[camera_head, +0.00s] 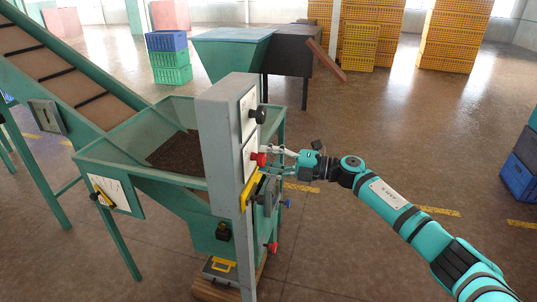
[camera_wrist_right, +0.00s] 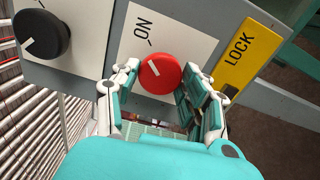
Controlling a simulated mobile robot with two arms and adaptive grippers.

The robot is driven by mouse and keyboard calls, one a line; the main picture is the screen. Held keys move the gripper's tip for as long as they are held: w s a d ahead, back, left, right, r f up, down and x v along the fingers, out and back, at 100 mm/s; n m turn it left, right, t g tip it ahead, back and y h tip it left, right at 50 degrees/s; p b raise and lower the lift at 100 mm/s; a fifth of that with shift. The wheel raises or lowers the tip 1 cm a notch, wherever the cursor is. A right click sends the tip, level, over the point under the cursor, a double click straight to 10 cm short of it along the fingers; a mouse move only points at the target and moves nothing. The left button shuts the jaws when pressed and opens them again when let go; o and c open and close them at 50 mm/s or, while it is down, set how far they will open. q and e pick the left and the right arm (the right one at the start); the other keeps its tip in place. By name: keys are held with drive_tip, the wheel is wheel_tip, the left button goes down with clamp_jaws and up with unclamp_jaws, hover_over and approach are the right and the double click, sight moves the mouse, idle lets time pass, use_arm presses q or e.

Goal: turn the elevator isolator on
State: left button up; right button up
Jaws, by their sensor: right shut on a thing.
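The isolator is a red round knob (camera_head: 258,159) on a white plate on the grey control post (camera_head: 221,140). In the right wrist view the red knob (camera_wrist_right: 160,73) carries a short white mark, turned at a slant and not toward the word ON printed above it. My right gripper (camera_head: 274,153) reaches the post from the right. In the right wrist view its fingers (camera_wrist_right: 160,82) sit on either side of the red knob, shut on it. My left gripper is not in view.
A black knob (camera_head: 257,115) sits above the red one. A yellow LOCK plate (camera_wrist_right: 247,53) is below it, with levers and smaller knobs lower down. The green hopper (camera_head: 125,150) and conveyor (camera_head: 60,70) stand left of the post. The floor at right is mostly free.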

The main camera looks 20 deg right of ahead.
drive_tip(key=shift+o, duration=0.2)
drive_tip(key=shift+m, duration=0.5)
drive_tip(key=shift+c, duration=0.2)
drive_tip(key=o, duration=1.2)
drive_tip(key=shift+d, duration=0.15)
drive_tip(key=v, duration=1.2)
